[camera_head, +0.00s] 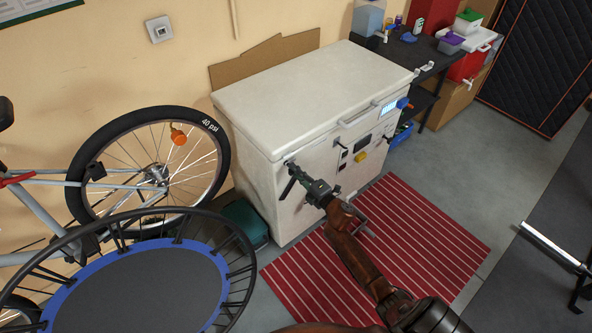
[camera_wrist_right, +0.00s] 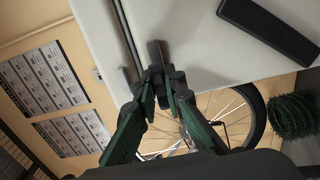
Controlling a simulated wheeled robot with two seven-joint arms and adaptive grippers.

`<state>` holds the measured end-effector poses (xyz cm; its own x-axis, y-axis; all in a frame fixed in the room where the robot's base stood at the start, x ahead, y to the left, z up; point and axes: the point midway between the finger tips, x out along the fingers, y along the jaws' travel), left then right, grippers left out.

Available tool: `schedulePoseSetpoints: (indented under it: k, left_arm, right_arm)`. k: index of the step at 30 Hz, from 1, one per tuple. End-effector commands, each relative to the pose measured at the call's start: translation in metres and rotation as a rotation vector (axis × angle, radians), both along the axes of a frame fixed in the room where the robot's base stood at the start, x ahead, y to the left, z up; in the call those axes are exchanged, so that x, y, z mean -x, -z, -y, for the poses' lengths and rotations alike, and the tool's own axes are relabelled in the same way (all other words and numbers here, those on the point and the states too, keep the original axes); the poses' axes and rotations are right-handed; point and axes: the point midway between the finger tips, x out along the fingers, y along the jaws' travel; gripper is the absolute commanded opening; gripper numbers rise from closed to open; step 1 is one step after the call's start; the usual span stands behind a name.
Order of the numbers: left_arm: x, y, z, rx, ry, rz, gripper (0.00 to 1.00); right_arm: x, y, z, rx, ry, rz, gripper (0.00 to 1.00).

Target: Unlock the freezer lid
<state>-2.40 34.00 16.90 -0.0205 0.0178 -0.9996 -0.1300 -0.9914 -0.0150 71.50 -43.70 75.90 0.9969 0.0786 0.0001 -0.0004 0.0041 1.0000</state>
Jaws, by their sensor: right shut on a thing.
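A white chest freezer (camera_head: 300,120) stands against the wall with its lid (camera_head: 315,82) down. My right gripper (camera_head: 293,168) is at the front left corner of the freezer, just below the lid's edge. In the right wrist view, its green fingers (camera_wrist_right: 163,78) are closed around the lower part of a small dark latch (camera_wrist_right: 155,50) beside the lid seam. The fingers hide part of the latch. A lid handle (camera_head: 362,112) runs along the front edge. My left gripper is not in view.
A red striped mat (camera_head: 425,225) lies in front of the freezer. A trampoline (camera_head: 140,290) and a bicycle wheel (camera_head: 150,170) stand to the left. A black bar (camera_wrist_right: 268,28) sits on the freezer front near the fingers. A dark table (camera_head: 415,52) stands to the right.

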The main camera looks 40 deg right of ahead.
Motion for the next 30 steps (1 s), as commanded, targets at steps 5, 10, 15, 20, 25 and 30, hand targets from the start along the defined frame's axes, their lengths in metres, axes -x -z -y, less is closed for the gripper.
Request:
schedulePoseSetpoints:
  k: [5,10,15,20,25,30]
  left_arm:
    - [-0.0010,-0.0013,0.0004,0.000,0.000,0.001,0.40]
    - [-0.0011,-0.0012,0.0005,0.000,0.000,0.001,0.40]
    - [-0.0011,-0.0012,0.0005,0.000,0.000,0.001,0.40]
    - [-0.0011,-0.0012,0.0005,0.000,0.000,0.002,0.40]
    - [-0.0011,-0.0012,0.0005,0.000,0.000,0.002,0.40]
    - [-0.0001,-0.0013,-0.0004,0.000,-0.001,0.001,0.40]
  right_arm:
    - [0.0006,0.0014,0.0010,-0.019,0.002,-0.003,0.00]
    - [0.0006,0.0018,0.0010,-0.021,0.002,-0.005,0.00]
    - [0.0006,0.0019,0.0010,-0.021,0.002,-0.005,0.00]
    - [0.0004,0.0016,0.0006,-0.020,0.002,-0.004,0.20]
    - [0.0000,0.0009,0.0000,-0.020,0.000,-0.003,0.28]
    - [0.0000,0.0006,-0.0002,-0.019,0.000,-0.002,0.28]
